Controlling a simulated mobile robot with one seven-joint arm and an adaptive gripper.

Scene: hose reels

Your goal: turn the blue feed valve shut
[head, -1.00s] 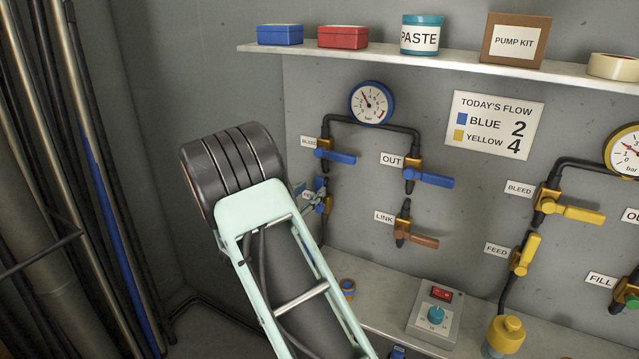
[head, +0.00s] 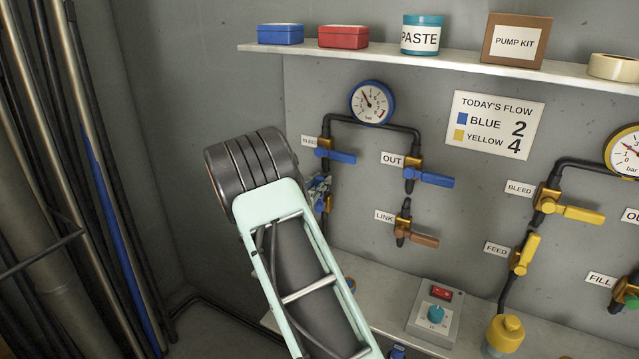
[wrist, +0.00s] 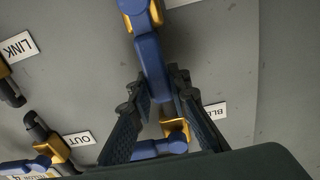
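The blue feed valve is partly hidden behind my gripper in the head view, with its brass body (head: 328,204) just showing. In the wrist view its brass body (wrist: 143,14) is at the top, and its blue handle (wrist: 152,65) runs down from it, in line with the pipe toward the bleed valve. My gripper (wrist: 160,85) has one finger on each side of this handle, with the fingertips close to it. I cannot tell whether both fingers press on it. In the head view my gripper (head: 319,186) is small and mostly blended with the valve.
The blue bleed valve (head: 335,155) sits just above, and its brass body (wrist: 175,132) shows between my fingers. The blue out valve (head: 430,179) and brown link valve (head: 416,239) are to the right. A shelf (head: 440,62) runs overhead; a control box (head: 436,312) stands below.

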